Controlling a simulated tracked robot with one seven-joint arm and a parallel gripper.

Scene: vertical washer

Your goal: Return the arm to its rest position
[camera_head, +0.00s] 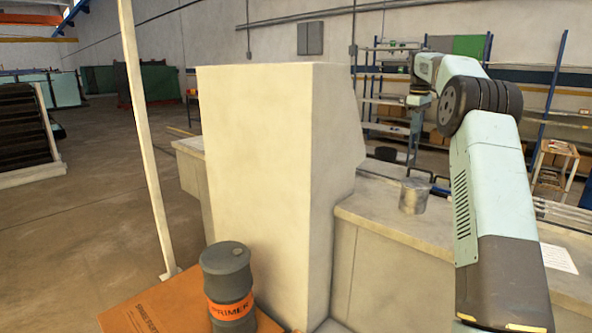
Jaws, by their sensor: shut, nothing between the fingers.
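My arm (480,170) rises along the right side of the view and bends at a dark, ribbed joint. Its far section reaches back to the left, and the wrist points down. My gripper (415,124) is small and far off below the wrist, above the counter, against cluttered shelves. It is shut and empty. Its fingers are hard to make out against the background.
A tall pale machine column (262,180) stands left of my arm. A metal can (413,196) sits on the counter (385,218) beneath the arm. A dark PRIMER drum (228,282) stands on an orange-brown surface (160,303) in front. Shelves stand behind.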

